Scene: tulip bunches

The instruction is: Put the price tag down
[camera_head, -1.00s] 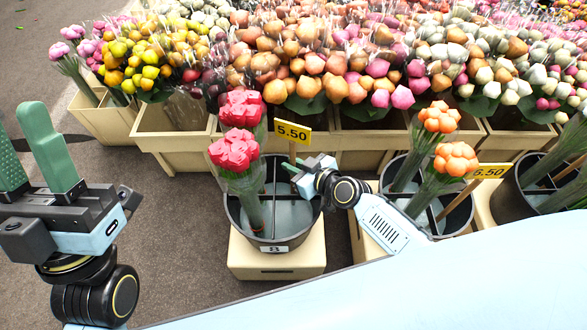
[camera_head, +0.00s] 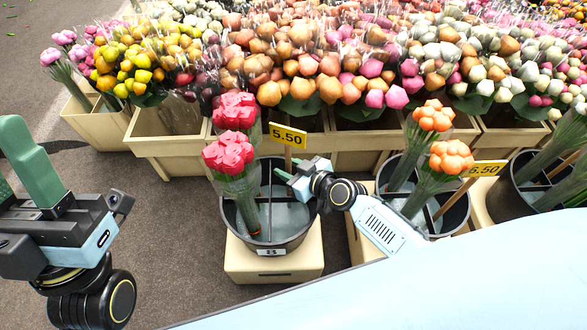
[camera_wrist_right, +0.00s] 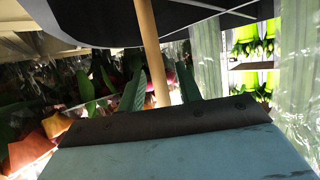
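The price tag (camera_head: 288,135) is a yellow card reading 5.50 on a thin wooden stick. My right gripper (camera_head: 284,174) reaches over the bucket from the right, at the stick. In the right wrist view the stick (camera_wrist_right: 146,30) runs between the two green fingers (camera_wrist_right: 160,88), with a gap showing on its right. The stick's lower end is hidden. My left gripper (camera_head: 14,165) is at the left, empty, its fingers apart and partly out of frame.
A second bucket (camera_head: 452,215) to the right holds orange tulips (camera_head: 450,157) and another 5.50 tag (camera_head: 482,169). The floor (camera_head: 165,240) left of bucket 8 is clear.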

